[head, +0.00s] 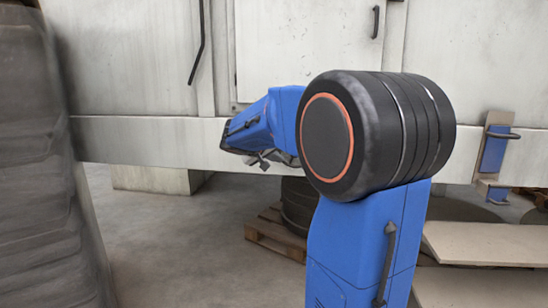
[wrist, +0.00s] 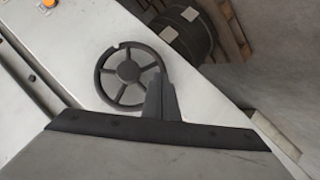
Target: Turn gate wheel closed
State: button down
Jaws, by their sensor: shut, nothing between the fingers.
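The gate wheel (wrist: 103,85) is a dark, spoked handwheel on a pale metal panel in the wrist view. Its lower right rim is hidden behind the dark fingers of my gripper (wrist: 159,82). My gripper is shut with nothing between its fingers. The fingertips overlap the wheel's right rim in the picture; I cannot tell if they touch it. In the head view my gripper (head: 262,160) is small and partly hidden by my blue arm, in front of the pale machine, and the wheel is not visible there.
A pallet (head: 274,232) with a dark round stack (head: 298,203) stands on the floor below the machine beam (head: 140,140). An orange button (wrist: 48,3) shows on the panel. A large grey stack (head: 45,170) stands at the left. Floor between is clear.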

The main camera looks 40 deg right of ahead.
jog(key=shift+x, duration=2.35)
jog(key=shift+w+f, duration=0.1)
jog(key=shift+d, duration=0.1)
